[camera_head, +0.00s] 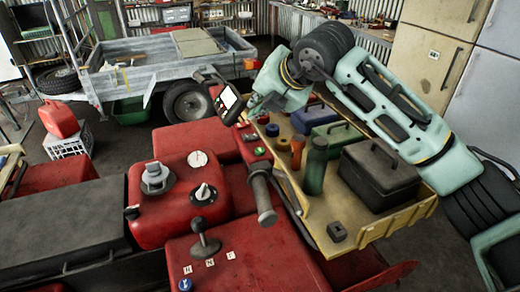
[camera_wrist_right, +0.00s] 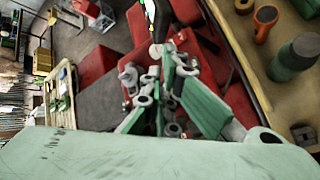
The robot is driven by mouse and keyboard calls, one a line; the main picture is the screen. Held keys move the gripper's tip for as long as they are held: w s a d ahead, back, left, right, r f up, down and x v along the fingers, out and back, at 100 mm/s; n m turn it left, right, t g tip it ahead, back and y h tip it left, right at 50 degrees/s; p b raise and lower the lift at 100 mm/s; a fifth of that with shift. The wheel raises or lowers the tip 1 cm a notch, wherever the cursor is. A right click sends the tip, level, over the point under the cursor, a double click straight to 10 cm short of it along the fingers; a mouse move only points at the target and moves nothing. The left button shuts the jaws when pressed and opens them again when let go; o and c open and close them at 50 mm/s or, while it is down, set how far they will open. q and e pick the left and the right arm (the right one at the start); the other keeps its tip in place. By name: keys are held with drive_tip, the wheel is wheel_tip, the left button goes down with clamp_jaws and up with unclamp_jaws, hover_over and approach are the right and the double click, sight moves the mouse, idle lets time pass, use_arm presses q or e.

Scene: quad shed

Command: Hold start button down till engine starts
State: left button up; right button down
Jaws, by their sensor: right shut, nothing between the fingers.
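The red quad (camera_head: 165,205) fills the lower left of the head view. A small green button (camera_head: 260,151) shows on its red panel, just above the grey-black handlebar grip (camera_head: 263,200); I cannot read any label on it. A lit display (camera_head: 228,98) stands above the panel; it also shows at the top of the wrist view (camera_wrist_right: 150,10). My right gripper (camera_head: 252,108) is beside the display, above the button and apart from it. In the wrist view its fingers (camera_wrist_right: 162,52) are shut and empty. My left gripper is out of view.
A lever (camera_head: 205,246) and a filler cap (camera_head: 157,178) rise from the quad. A trailer (camera_head: 130,75) stands behind.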

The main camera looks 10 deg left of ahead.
drive_tip(key=shift+w+d+r+m+t+h, duration=0.2)
drive_tip(key=shift+w+d+h, duration=0.15)
drive_tip(key=shift+d, duration=0.15)
drive_tip(key=shift+w+d+r+m+t+h, duration=0.1)
drive_tip(key=shift+w+d+r+h, duration=0.15)
drive_tip(key=shift+d, duration=0.2)
drive_tip(key=shift+f, duration=0.2)
drive_tip(key=b, duration=0.4)
hover_over(260, 152)
drive_tip(key=w+d, duration=0.1)
drive_tip(key=w, duration=0.1)
drive_tip(key=f, duration=0.8)
drive_tip(key=shift+w, duration=0.2)
drive_tip(key=shift+f+b, duration=0.3)
drive_tip(key=shift+b, duration=0.25)
drive_tip(key=shift+f+b, duration=0.4)
drive_tip(key=shift+b, duration=0.35)
drive_tip(key=shift+f+b, duration=0.55)
drive_tip(key=shift+b, duration=0.15)
idle(0.8)
